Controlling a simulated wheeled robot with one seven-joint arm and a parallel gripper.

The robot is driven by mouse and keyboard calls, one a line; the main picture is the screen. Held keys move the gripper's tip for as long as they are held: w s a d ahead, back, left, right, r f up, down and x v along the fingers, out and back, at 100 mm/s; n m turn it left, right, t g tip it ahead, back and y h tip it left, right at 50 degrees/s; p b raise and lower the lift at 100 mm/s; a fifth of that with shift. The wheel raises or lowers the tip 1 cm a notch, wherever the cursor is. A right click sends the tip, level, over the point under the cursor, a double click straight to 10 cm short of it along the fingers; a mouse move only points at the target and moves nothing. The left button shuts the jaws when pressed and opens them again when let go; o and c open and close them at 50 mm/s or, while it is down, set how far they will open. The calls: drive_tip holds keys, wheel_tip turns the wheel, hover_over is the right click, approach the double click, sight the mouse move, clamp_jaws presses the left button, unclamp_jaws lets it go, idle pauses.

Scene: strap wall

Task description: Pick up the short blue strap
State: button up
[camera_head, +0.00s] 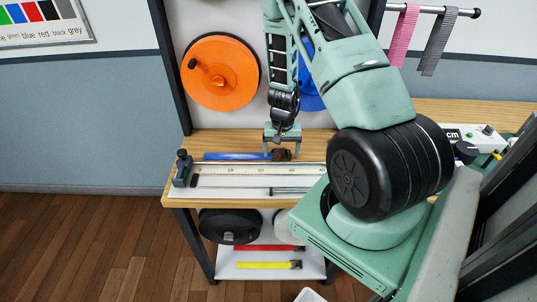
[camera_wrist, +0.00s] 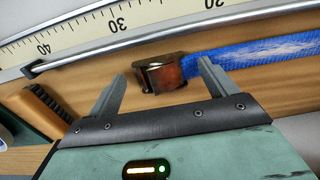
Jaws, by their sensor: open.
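A short blue strap (camera_head: 235,156) lies flat on the wooden bench top behind the measuring rail. Its brown metal buckle (camera_head: 282,155) is at its right end. In the wrist view the blue webbing (camera_wrist: 262,51) runs off to the right and the buckle (camera_wrist: 160,74) sits just beyond the fingertips, towards the right finger. My gripper (camera_head: 282,146) is open over the buckle end of the strap. In the wrist view my gripper (camera_wrist: 162,76) has its two fingers spread and nothing held between them. Whether a finger touches the strap I cannot tell.
A measuring rail with a scale (camera_head: 255,182) runs along the bench front. A brown brush-like block (camera_wrist: 45,108) lies near the left finger in the wrist view. An orange reel (camera_head: 221,85) hangs behind the bench. Red (camera_head: 268,247) and yellow (camera_head: 268,265) straps lie on the shelf below.

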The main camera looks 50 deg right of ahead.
drive_tip(key=c, duration=1.2)
drive_tip(key=shift+r, duration=0.2)
